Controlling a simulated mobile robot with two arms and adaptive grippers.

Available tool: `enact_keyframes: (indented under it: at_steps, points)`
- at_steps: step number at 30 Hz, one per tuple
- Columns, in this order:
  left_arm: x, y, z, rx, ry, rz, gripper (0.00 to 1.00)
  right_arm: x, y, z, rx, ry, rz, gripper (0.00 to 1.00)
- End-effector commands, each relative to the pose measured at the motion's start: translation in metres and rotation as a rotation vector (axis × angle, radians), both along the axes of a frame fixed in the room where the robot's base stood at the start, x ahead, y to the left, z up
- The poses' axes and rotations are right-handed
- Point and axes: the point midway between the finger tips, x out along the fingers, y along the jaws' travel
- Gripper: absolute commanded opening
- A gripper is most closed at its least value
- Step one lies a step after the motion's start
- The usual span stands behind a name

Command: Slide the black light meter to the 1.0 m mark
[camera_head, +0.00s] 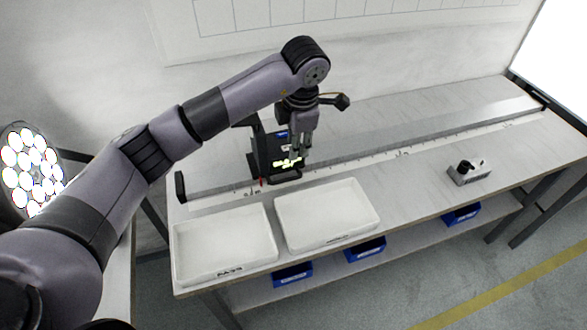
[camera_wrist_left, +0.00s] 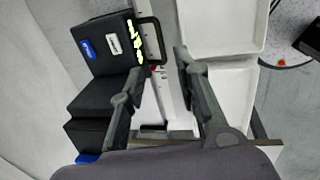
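The black light meter (camera_head: 262,150) is a dark boxy unit with a lit yellow-green display. It stands at the left part of the long rail (camera_head: 430,118), near the left end stop. A red pointer (camera_head: 262,182) shows at its foot, by the printed scale (camera_head: 340,163). In the left wrist view the meter (camera_wrist_left: 98,45) is at upper left, with a black looped frame on its side. My left gripper (camera_head: 301,150) points down at the meter's right side. In the wrist view its fingers (camera_wrist_left: 158,66) are apart, with nothing clearly held. My right gripper is not in view.
Two white trays (camera_head: 180,250) (camera_head: 283,228) sit along the front edge. A small grey block with black knobs (camera_head: 470,174) stands at the right of the bench. The rail is clear to the right. Blue bins (camera_head: 292,274) are on the lower shelf.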

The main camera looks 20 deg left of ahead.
Motion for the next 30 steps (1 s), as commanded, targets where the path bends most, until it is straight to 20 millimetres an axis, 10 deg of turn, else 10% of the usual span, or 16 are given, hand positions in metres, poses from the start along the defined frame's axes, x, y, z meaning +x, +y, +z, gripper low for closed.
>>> enact_keyframes:
  at_steps: [6,16,30]
  points:
    - [0.006,0.005,-0.047,-0.001,0.006,0.003,0.3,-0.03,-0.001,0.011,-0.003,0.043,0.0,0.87]
    - [0.016,0.012,-0.114,-0.001,0.004,0.001,0.3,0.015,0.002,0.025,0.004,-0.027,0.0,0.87]
    - [0.022,0.014,-0.141,-0.001,0.0,0.0,0.3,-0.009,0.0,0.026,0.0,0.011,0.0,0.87]
